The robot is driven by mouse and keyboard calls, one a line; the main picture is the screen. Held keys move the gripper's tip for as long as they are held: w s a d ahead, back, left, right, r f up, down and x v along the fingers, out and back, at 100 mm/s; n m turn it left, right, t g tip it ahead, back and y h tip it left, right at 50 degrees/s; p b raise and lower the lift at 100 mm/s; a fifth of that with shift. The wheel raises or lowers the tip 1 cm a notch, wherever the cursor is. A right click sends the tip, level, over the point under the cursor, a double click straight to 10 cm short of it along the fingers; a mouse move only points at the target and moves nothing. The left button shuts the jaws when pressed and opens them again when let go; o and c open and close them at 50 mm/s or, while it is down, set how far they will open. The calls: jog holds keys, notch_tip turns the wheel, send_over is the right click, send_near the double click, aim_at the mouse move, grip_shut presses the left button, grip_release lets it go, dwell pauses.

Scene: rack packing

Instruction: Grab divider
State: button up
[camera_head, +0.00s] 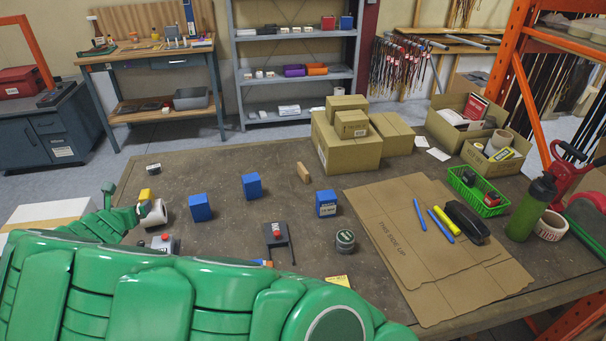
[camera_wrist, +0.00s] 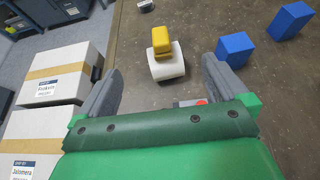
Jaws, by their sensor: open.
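No object can be told for sure as the divider. A white piece (camera_wrist: 166,70) lies on the table just beyond my gripper (camera_wrist: 160,66), with a yellow piece (camera_wrist: 161,40) on or against its far side. The white piece (camera_head: 156,214) and the yellow piece (camera_head: 146,195) also show at the left of the head view. My gripper's grey fingers are spread wide, with nothing held between them. In the head view my green arm crosses the front left and partly hides the gripper. A dark legged bracket (camera_head: 277,236) and a tan block (camera_head: 304,172) stand on the table.
Blue blocks (camera_head: 200,207) (camera_head: 251,186) (camera_head: 326,203) stand mid-table. A red-button box (camera_head: 163,243) is near my arm. Cardboard boxes (camera_head: 345,155) stand behind. White boxes (camera_wrist: 52,76) are left of my gripper.

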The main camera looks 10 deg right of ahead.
jog(key=w+d+m+h, duration=0.2)
jog(key=w+m+h, duration=0.1)
jog(key=w, duration=0.8)
jog(key=w+d+f+m+g+h, duration=0.15)
jog(key=w+d+m+h, duration=0.3)
jog(key=w+d, duration=0.8)
jog(key=m+g+h, duration=0.5)
jog(key=m+g, duration=0.4)
send_over(301, 168)
notch_tip(301, 168, down, 6)
jog(key=shift+a+f, duration=0.1)
jog(key=shift+f, duration=2.35)
notch_tip(301, 168, down, 2)
jog(key=shift+f, duration=0.1)
jog(key=x, duration=0.2)
jog(key=shift+d, duration=0.45)
jog(key=c, duration=0.7)
